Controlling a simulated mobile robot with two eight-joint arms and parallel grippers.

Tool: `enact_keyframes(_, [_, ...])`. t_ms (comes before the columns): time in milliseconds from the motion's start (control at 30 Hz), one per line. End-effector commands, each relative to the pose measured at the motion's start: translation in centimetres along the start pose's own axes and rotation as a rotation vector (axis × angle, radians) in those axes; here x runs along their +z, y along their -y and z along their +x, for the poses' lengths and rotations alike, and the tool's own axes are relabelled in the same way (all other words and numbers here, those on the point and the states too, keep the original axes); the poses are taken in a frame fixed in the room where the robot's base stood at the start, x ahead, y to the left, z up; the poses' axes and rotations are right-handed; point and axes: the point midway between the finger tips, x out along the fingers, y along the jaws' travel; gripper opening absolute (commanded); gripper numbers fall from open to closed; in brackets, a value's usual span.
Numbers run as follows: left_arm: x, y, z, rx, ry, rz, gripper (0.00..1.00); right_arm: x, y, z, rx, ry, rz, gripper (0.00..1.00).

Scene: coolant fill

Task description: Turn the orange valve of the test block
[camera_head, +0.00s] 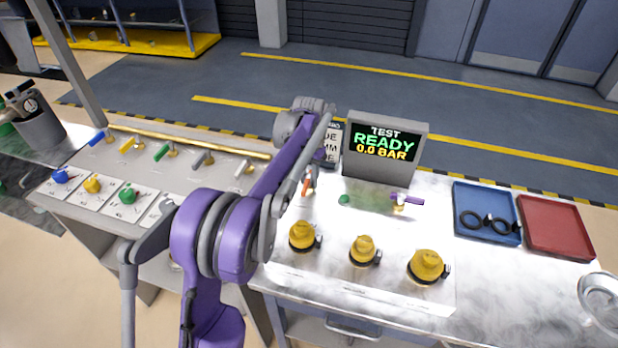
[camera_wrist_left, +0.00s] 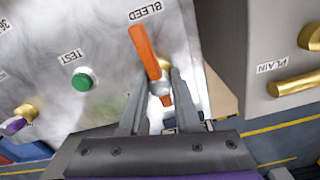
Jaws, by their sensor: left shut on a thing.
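The orange valve (camera_head: 306,186) is on the bench's metal top, left of the display, partly hidden by my left arm in the head view. In the left wrist view its orange lever (camera_wrist_left: 146,52) lies beside the label BLEED (camera_wrist_left: 145,12), slanting across the picture. My left gripper (camera_wrist_left: 156,84) is shut on the orange valve, its fingers on either side of the lever near the silver hub. The test display (camera_head: 385,144) reads TEST READY 0.0 BAR. The green TEST button (camera_wrist_left: 82,82) is near the valve. My right gripper is in neither view.
A purple-handled valve (camera_head: 408,200) stands right of the green button. Several yellow caps (camera_head: 363,250) stand along the front. A blue tray (camera_head: 488,238) with black rings and a red tray (camera_head: 556,232) lie at right. A row of coloured valves is on the left bench.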

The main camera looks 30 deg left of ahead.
Motion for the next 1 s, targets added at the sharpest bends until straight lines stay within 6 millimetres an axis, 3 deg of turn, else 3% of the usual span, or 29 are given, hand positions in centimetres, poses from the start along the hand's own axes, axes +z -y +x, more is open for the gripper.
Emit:
enact_keyframes(67, [0.0,0.0,-0.1,0.0,-0.001,-0.001,0.0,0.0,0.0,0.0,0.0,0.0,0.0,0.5])
enact_keyframes(100, [0.0,0.0,-0.1,0.0,-0.001,-0.001,0.33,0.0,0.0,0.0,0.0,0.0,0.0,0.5])
enact_keyframes(267, [0.0,0.0,-0.1,0.0,-0.001,-0.001,0.61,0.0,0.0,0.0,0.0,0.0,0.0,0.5])
enact_keyframes(667, [0.0,0.0,-0.9,0.0,0.0,-0.002,0.61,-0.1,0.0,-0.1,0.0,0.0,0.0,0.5])
enact_keyframes(1000, [0.0,0.0,-7.4,0.0,-0.001,-0.002,0.61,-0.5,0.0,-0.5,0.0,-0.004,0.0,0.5])
